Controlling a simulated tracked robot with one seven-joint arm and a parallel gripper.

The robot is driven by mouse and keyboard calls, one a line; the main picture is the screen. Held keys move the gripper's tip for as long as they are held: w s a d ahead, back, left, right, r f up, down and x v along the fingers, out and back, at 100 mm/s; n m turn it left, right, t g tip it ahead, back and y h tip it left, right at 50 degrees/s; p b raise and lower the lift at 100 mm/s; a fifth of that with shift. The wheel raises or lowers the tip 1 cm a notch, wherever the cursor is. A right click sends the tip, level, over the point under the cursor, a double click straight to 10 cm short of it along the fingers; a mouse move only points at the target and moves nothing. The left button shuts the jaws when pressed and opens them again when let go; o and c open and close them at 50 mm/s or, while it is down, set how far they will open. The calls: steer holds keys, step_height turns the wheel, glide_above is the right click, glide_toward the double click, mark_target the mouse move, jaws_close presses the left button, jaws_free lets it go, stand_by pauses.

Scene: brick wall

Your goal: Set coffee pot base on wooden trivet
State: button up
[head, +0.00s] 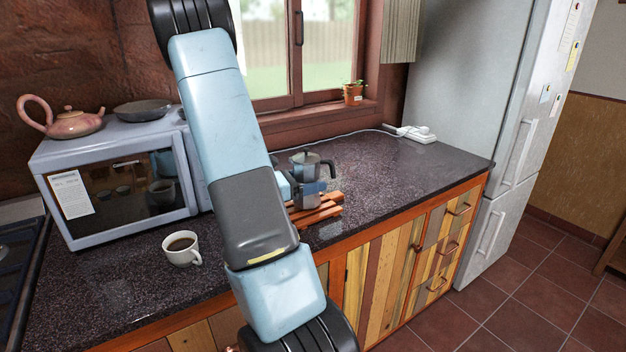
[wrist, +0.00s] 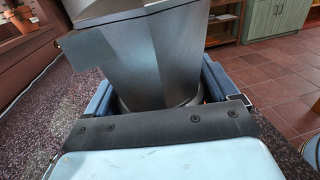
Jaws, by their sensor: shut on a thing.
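The metal coffee pot (head: 306,172) stands upright at the wooden trivet (head: 318,211) on the dark counter, with its dark handle toward the right. In the head view its lower part is at or just above the trivet slats; I cannot tell whether it touches them. My gripper (head: 298,190) is shut on the pot low on its body, partly hidden behind my arm. In the wrist view the faceted pot (wrist: 165,55) fills the space between the blue fingers. The trivet is hidden in the wrist view.
A white cup of coffee (head: 181,249) stands on the counter at left, before the microwave (head: 115,185). A teapot (head: 68,120) and a dark pan (head: 146,111) sit on top. The counter right of the trivet is clear up to a white power strip (head: 412,133).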

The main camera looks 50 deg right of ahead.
steer(key=shift+f, duration=0.6)
stand_by(0.3)
steer(key=o, duration=1.1)
steer(key=shift+c, duration=0.2)
steer(key=shift+a+f, duration=0.1)
steer(key=shift+a, duration=0.05)
steer(key=v, duration=0.7)
steer(key=shift+w, duration=0.15)
